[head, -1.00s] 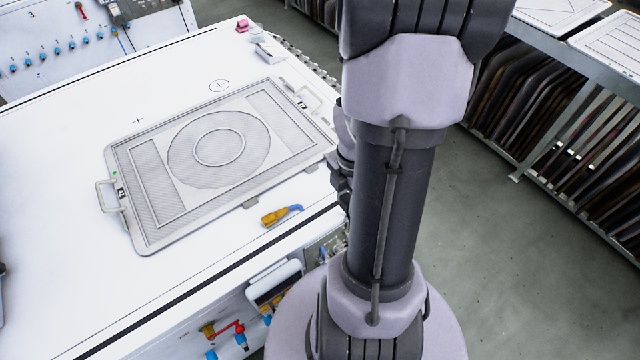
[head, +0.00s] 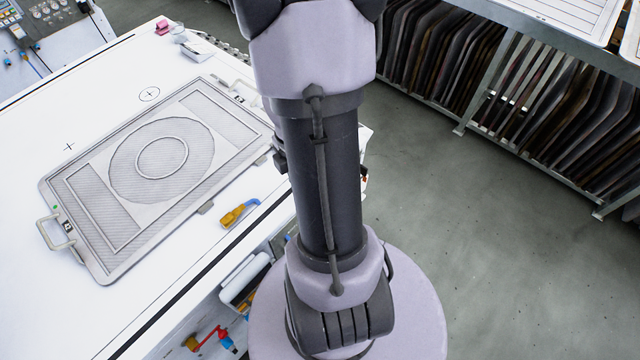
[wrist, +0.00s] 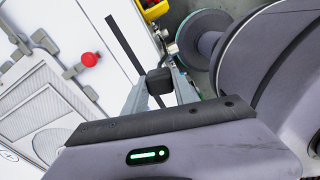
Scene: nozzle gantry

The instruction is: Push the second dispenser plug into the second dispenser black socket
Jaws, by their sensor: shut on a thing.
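In the wrist view my gripper (wrist: 160,92) is shut on a small black piece (wrist: 158,80) between its two grey fingers. The piece may be the second dispenser plug, but I cannot tell for sure. A thin dark strip (wrist: 125,40) runs from it toward the upper left. In the head view my gripper is out of sight and my own arm fills the middle. I cannot make out the second dispenser's black socket in either view.
A white table (head: 120,110) carries a framed screen (head: 195,205) and a yellow-and-blue tool (head: 238,213). A red valve lever (head: 207,336) is on its front side. A rack of dark panels (head: 455,60) stands at the right, with open grey floor (head: 480,240) before it. The wrist view shows a red knob (wrist: 90,59) and a yellow bin (wrist: 153,10).

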